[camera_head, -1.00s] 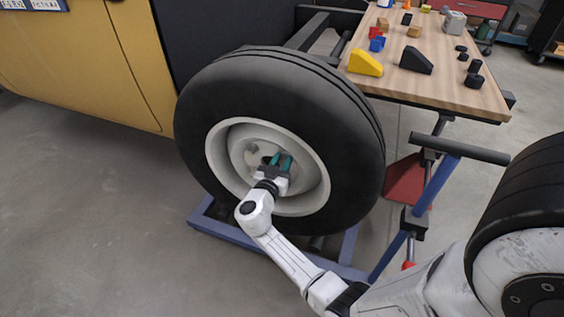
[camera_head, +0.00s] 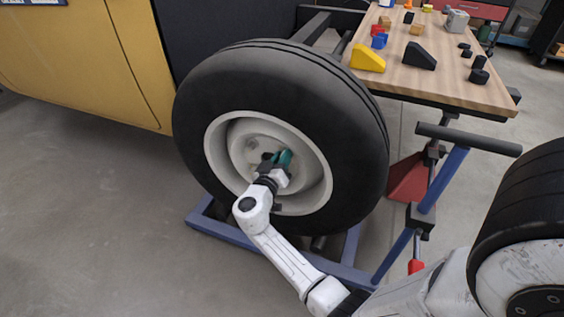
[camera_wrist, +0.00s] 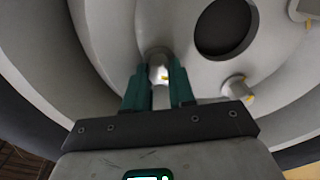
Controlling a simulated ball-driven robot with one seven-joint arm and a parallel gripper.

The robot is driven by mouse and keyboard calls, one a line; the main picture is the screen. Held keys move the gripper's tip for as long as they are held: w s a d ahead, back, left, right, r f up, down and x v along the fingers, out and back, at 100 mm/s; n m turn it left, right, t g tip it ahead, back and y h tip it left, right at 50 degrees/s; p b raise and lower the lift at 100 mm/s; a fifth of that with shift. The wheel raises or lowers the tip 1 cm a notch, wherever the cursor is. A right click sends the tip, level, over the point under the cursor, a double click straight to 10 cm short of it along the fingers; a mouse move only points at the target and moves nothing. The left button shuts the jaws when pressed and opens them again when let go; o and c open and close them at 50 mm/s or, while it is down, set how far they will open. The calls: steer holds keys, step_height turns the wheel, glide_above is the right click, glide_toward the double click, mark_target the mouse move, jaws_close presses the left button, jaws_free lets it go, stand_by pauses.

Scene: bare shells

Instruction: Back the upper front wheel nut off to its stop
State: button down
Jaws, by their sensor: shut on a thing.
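The wheel, with a black tyre (camera_head: 345,150) and a pale rim (camera_head: 222,160), stands upright beside the yellow vehicle. My gripper (camera_head: 284,157) reaches into the rim at the hub, its green fingers seen nearly edge-on. A second nut (camera_wrist: 237,88), also yellow-marked, sits to the right, apart from the fingers. A third nut (camera_wrist: 302,9) is cut by the upper right edge. The dark hub hole (camera_wrist: 223,27) lies between them.
A wooden workbench (camera_head: 475,95) with blocks stands at the back right. A blue stand with a dark crossbar (camera_head: 468,139) rises right of the wheel. A blue frame (camera_head: 225,232) lies under the tyre. The floor at left is clear.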

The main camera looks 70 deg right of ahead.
steer(key=shift+w+d+f+n+p, duration=0.15)
steer(key=shift+n+p, duration=0.6)
steer(key=shift+n, duration=3.85)
steer(key=shift+d+f+n+p, duration=0.1)
steer(key=shift+n+p, duration=0.65)
steer(key=shift+n, duration=3.85)
steer(key=c, duration=1.3)
jaws_free()
steer(key=o, duration=0.3)
steer(key=shift+d+f, duration=0.1)
steer(key=shift+d, duration=0.1)
steer(key=shift+o, duration=0.3)
steer(key=shift+a, duration=0.25)
